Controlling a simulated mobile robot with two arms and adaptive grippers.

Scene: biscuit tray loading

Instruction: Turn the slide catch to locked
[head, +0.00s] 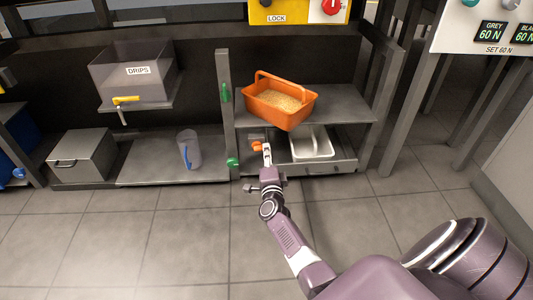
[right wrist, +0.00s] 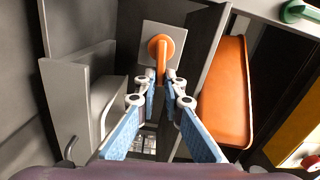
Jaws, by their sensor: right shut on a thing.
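The slide catch is an orange handle (head: 257,146) on a grey plate at the left end of the low sliding shelf (head: 318,167). In the right wrist view the orange catch (right wrist: 162,48) has a round hub on a square grey plate, with its lever pointing down toward the fingers. My right gripper (head: 266,152) is at the catch, and its fingers (right wrist: 163,85) are closed around the end of the lever. The fingertips partly hide the lever. My left gripper is not in view.
An orange tub (head: 258,103) of crumbs stands on the shelf above. A white tub (head: 323,148) sits on the low shelf. A jug (head: 190,152) stands left. The floor in front is clear.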

